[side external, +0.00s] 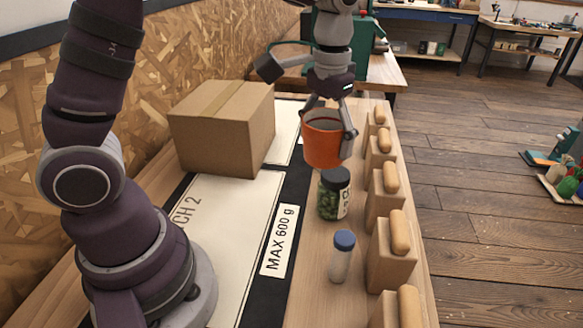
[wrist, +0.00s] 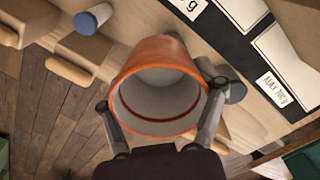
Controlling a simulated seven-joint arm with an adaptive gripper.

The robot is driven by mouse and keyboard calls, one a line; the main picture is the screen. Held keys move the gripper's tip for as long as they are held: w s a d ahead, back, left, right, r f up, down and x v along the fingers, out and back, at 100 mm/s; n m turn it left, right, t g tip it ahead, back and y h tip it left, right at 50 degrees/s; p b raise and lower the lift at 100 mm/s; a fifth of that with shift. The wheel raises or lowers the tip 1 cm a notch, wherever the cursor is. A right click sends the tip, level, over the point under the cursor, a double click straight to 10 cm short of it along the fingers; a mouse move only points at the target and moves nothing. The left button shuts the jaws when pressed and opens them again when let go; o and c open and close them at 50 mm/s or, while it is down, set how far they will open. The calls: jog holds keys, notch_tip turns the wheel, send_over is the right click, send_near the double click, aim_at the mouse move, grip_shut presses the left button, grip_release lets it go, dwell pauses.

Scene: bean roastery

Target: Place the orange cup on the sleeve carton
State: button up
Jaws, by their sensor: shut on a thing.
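The orange cup (side external: 322,140) is held in my gripper (side external: 328,125), whose fingers are shut on its two sides. In the side external view it hangs above the work table, behind the green-filled jar. In the wrist view the cup (wrist: 160,90) fills the middle, and its open mouth shows a pale, empty inside. My fingers (wrist: 162,128) press on either side of it. The sleeve carton, which I take to be the brown cardboard box (side external: 225,128), stands to the left of the cup on the table, closed with tape on top. Its top is bare.
A jar of green beans (side external: 333,195) and a blue-capped bottle (side external: 342,256) stand on the table. Wooden blocks with rounded handles (side external: 390,250) line the right edge. A chipboard wall (side external: 180,55) rises behind the carton.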

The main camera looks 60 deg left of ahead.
jog(key=shift+w+a+r+m, duration=0.15)
jog(key=shift+a+m, duration=0.15)
jog(key=shift+a, duration=0.3)
jog(key=shift+w+a+r+m, duration=0.15)
jog(key=shift+a+m, duration=0.15)
jog(key=shift+a, duration=0.25)
jog(key=s+a+f+n, duration=0.4)
jog(key=s+a+n, duration=0.1)
jog(key=a+n, duration=0.25)
jog(key=n, duration=0.5)
send_over(226, 204)
notch_tip(226, 204, down, 4)
jog(key=shift+n, duration=0.65)
notch_tip(226, 204, down, 8)
jog(key=shift+f, duration=0.1)
jog(key=o, duration=1.2)
